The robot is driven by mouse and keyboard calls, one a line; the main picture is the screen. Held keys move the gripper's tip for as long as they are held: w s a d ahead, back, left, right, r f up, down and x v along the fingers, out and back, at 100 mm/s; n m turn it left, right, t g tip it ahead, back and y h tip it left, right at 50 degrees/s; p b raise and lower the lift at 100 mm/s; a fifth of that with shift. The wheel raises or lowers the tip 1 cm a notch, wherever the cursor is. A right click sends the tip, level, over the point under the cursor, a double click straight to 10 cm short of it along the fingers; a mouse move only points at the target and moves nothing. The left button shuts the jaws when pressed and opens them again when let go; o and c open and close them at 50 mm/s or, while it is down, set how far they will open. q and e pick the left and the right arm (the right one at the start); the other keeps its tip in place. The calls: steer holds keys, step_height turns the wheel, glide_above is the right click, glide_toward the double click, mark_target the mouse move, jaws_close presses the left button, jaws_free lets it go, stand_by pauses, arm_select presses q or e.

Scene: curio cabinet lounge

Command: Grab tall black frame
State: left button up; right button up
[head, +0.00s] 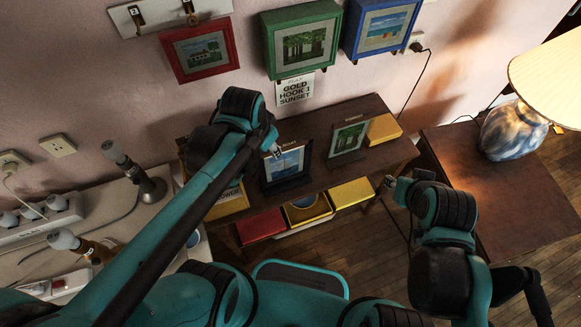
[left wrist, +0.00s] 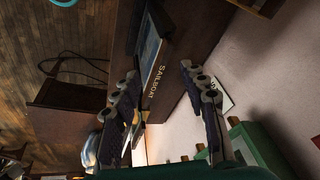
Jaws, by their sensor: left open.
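A black frame with a blue sailboat picture (head: 284,166) stands upright on the dark wooden table, under my left gripper (head: 275,150). The gripper is open; I cannot tell whether a finger touches the frame. A second dark frame with a green forest picture (head: 348,138) stands to its right on the table. My right gripper (head: 390,183) is at the table's front right, apart from both frames; its jaws are too small to read.
The dark table (head: 320,117) holds a yellow box (head: 383,129) at right. Red (head: 261,226) and yellow (head: 352,193) bins sit below. Red (head: 202,50), green (head: 302,40) and blue (head: 382,28) frames hang on the wall. A lamp (head: 515,130) stands on the right table.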

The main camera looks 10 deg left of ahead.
mark_target(283, 146)
arm_select(q)
steer(key=w+d+f+m+g, duration=0.1)
steer(key=f, duration=0.1)
steer(key=w+d+f+m+g+p, duration=0.1)
steer(key=w+m, duration=0.1)
steer(key=w+d+f+m+g, duration=0.1)
steer(key=w+f+m, duration=0.1)
steer(key=shift+f+p, duration=0.35)
steer(key=shift+p, duration=0.05)
steer(key=shift+d+f+m+g, duration=0.1)
steer(key=shift+f+m+g, duration=0.2)
steer(key=shift+m+g, duration=0.1)
step_height(283, 146, down, 8)
steer(key=b, duration=0.3)
steer(key=shift+d, duration=0.1)
steer(key=shift+c, duration=0.4)
jaws_close()
